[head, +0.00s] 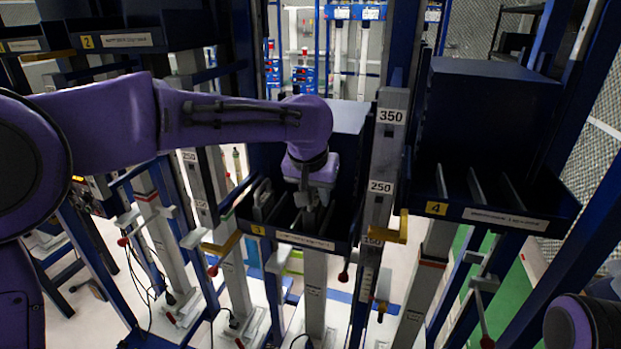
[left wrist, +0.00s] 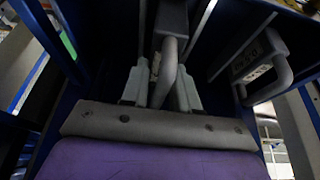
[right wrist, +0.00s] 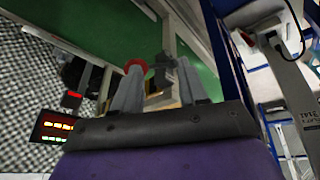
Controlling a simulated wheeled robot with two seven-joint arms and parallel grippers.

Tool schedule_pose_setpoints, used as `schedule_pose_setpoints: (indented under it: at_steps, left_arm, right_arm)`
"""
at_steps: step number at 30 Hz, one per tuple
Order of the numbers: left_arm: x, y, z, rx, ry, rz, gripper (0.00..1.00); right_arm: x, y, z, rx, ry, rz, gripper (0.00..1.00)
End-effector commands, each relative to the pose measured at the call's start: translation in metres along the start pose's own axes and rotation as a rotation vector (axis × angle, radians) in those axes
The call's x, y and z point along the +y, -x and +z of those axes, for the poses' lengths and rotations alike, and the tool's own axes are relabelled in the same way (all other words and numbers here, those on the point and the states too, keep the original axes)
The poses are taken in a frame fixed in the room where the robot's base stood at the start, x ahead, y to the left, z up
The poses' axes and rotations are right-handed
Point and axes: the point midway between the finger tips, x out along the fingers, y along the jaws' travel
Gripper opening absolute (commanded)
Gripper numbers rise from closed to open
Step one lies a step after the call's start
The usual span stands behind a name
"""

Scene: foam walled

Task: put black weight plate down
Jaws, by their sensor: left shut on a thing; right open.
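The black weight plate (left wrist: 172,17) has a grey loop handle (left wrist: 167,62), and my left gripper (left wrist: 160,82) is shut on that handle. In the head view my left gripper (head: 309,203) points down into the open black bin (head: 300,240) labelled 3, over its middle part. The plate is mostly hidden there by the gripper and bin, and I cannot tell whether it touches the bin floor. My right gripper (right wrist: 155,85) is open and empty, away from the bins; only part of the right arm shows at the head view's lower right.
A second grey-handled weight (left wrist: 262,62) stands right of the held plate in the left wrist view, beyond a thin divider. Bin 4 (head: 490,215) has upright dividers. A grey post marked 350 (head: 390,135) stands between bins 3 and 4. Blue uprights crowd both sides.

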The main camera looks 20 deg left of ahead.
Motion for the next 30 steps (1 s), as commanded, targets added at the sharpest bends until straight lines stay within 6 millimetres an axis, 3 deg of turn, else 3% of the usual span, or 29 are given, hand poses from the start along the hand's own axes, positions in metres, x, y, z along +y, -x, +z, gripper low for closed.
schedule_pose_setpoints:
  at_steps: [10, 11, 13, 23, 26, 30]
  left_arm:
    - [0.0, -0.002, 0.0, 0.005, 0.001, 0.002, 0.0]
    - [0.0, -0.004, 0.002, 0.001, 0.001, 0.001, 0.33]
    - [0.0, -0.004, 0.002, 0.001, 0.001, 0.001, 0.55]
    - [0.0, -0.001, 0.001, 0.002, 0.001, 0.001, 0.55]
    - [0.0, 0.014, 0.0, 0.004, 0.001, 0.001, 0.55]
    - [0.0, 0.05, 0.0, 0.006, 0.0, 0.0, 0.55]
  right_arm:
    - [0.0, 0.0, 0.0, 0.0, 0.0, 0.0, 0.43]
    - [0.0, 0.0, 0.0, 0.0, 0.0, 0.0, 0.43]
    - [0.0, 0.0, 0.0, 0.0, 0.0, 0.0, 0.43]
    - [0.0, 0.0, 0.0, 0.0, 0.0, 0.0, 0.43]
    - [0.0, 0.0, 0.0, 0.0, 0.0, 0.0, 0.43]
    - [0.0, 0.0, 0.0, 0.0, 0.0, 0.0, 0.43]
